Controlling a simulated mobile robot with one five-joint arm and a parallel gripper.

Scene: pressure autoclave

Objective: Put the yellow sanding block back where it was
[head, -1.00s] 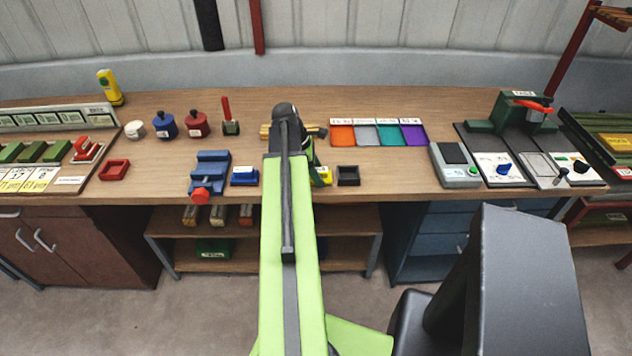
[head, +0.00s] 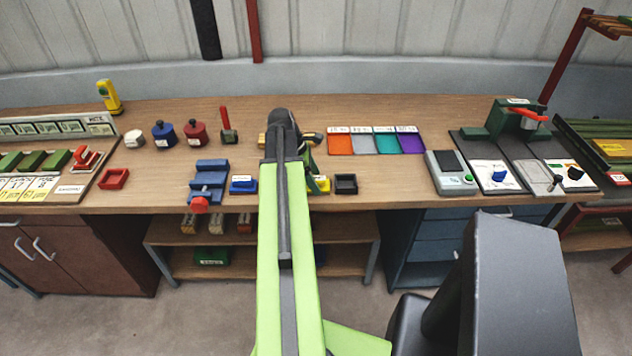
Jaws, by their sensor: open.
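A yellow block (head: 322,184), most likely the sanding block, sits near the bench's front edge, mostly hidden behind my arm.
On the bench (head: 400,188) are a blue vise (head: 208,180), a red tray (head: 114,178), several colored trays (head: 364,144) and a grey device (head: 450,172). A tan-and-dark tool (head: 312,137) lies partly behind my arm. Bare bench lies right of the black tray.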

